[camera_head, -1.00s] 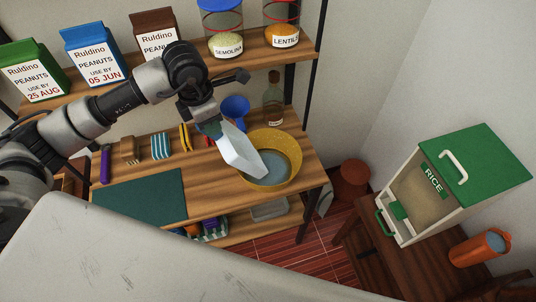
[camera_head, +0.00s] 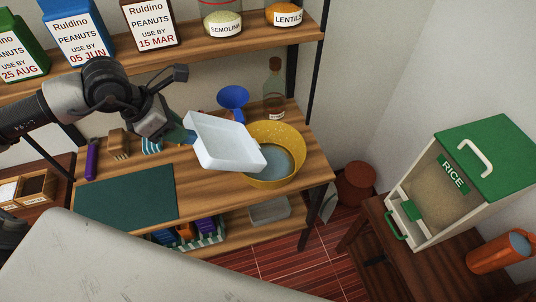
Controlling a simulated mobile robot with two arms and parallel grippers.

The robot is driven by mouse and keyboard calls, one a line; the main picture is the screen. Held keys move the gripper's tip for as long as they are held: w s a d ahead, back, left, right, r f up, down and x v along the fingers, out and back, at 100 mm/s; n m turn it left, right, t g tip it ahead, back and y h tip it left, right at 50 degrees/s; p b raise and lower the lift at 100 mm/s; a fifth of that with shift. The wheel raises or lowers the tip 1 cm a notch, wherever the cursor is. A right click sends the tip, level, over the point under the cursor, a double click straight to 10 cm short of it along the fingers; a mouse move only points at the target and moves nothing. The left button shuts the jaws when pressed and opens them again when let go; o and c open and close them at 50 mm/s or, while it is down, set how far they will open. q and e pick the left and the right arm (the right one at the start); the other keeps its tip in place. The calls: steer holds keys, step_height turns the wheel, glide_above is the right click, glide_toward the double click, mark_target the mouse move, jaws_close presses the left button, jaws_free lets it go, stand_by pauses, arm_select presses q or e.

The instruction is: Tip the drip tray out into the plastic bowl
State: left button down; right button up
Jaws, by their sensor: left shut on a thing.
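The white drip tray (camera_head: 222,143) is held by my left gripper (camera_head: 184,137) at its left end. The tray's open side faces up toward the camera, and its inside looks empty. Its right end overlaps the left rim of the yellow plastic bowl (camera_head: 290,148) in the picture; I cannot tell whether they touch. The bowl stands on the wooden counter and holds greyish-blue liquid. The fingertips are partly hidden at the tray's edge. My right gripper is not in view.
A blue funnel (camera_head: 233,97) and a glass bottle (camera_head: 274,90) stand behind the bowl. A dark green mat (camera_head: 125,197) lies at the front left. A shelf with cartons and jars (camera_head: 222,18) is above. A rice dispenser (camera_head: 455,185) stands at right.

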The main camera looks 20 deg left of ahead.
arm_select(q)
steer(key=f+b, duration=0.1)
steer(key=s+a+f+b, duration=0.1)
steer(key=b, duration=0.1)
steer(key=shift+t+h, duration=0.3)
steer(key=s+a+f+t+h+b, duration=0.2)
steer(key=s+a+f+b, duration=0.2)
steer(key=b, duration=0.8)
steer(key=s+a+f+t+h+b, duration=0.3)
steer(key=f+b, duration=0.5)
steer(key=b, duration=0.4)
steer(key=shift+s+a+f+h, duration=0.3)
steer(key=shift+s+a+f, duration=0.1)
steer(key=shift+a, duration=0.1)
stand_by(0.4)
